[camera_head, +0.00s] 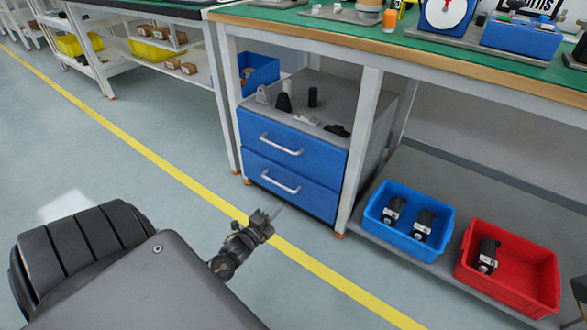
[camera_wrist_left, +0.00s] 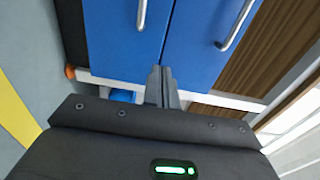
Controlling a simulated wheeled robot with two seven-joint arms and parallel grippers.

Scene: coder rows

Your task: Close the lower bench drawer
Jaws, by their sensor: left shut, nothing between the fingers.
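The lower bench drawer (camera_head: 316,198) is a blue front with a silver bar handle (camera_head: 281,182), below a matching upper drawer (camera_head: 318,154) in a grey cabinet. In the head view its front looks about flush with the upper one; any small gap cannot be told. In the left wrist view the picture is turned, with the lower drawer (camera_wrist_left: 112,35) at left and the upper drawer (camera_wrist_left: 200,50) at right. My left gripper (camera_head: 266,217) is shut and empty, in front of the cabinet and pointing at the fronts. It also shows in the wrist view (camera_wrist_left: 161,75). My right gripper is out of view.
A white bench leg (camera_head: 359,140) stands right beside the drawers. A blue bin (camera_head: 398,237) and a red bin (camera_head: 530,286) sit on the low shelf at right. Small parts lie on the cabinet top (camera_head: 345,92). The floor in front, with its yellow line, is clear.

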